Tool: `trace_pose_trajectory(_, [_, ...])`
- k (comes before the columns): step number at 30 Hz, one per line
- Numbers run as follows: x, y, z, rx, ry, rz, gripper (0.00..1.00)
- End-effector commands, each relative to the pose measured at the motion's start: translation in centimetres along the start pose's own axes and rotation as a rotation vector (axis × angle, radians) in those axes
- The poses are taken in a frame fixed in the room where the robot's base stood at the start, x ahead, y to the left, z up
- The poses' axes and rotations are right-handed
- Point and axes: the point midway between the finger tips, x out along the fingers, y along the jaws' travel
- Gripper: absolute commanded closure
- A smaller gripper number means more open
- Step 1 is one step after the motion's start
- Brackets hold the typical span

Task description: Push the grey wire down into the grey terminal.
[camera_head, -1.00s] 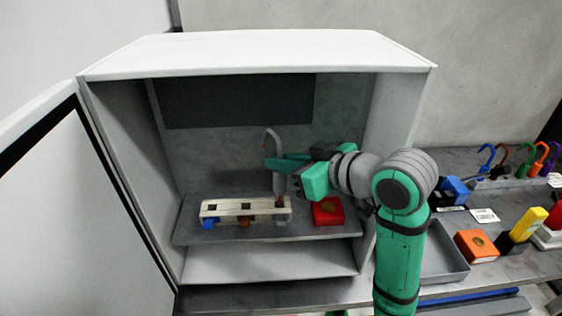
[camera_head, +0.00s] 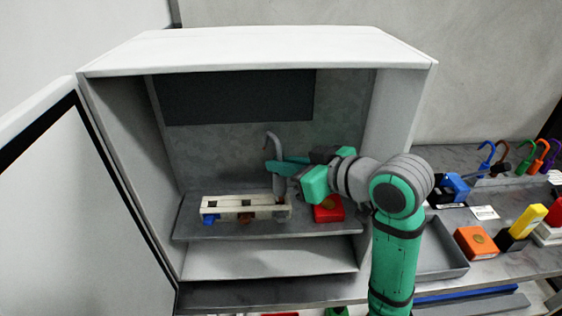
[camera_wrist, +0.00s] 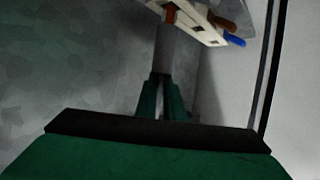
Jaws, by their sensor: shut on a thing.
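The cream terminal block (camera_head: 226,207) sits on the shelf inside the white box, with dark square openings on top and coloured tabs along its front. The grey tab (camera_head: 282,217) is at its right end. The grey wire (camera_head: 278,184) stands nearly upright over that end, its hooked top bending left. My gripper (camera_head: 278,167) is shut on the wire's body. In the wrist view, the wire (camera_wrist: 178,52) runs from the fingers (camera_wrist: 162,98) to a copper-coloured tip (camera_wrist: 170,14) at the block (camera_wrist: 205,28). How deep the tip is in the opening cannot be told.
A red block (camera_head: 328,212) sits on the shelf just right of the terminal block, close under my gripper. The box walls and roof (camera_head: 255,52) enclose the space. An open door (camera_head: 75,200) is at left. A grey tray (camera_head: 443,262) and coloured hooks (camera_head: 525,158) lie outside at right.

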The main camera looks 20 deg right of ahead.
Motion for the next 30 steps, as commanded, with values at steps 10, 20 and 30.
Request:
trace_pose_trajectory(10, [0.3,0.0,0.7,0.001,0.000,0.000,1.00])
trace_pose_trajectory(20, [0.6,0.0,1.4,0.000,0.000,-0.001,1.00])
trace_pose_trajectory(30, [0.8,0.0,2.0,0.000,0.001,0.000,1.00])
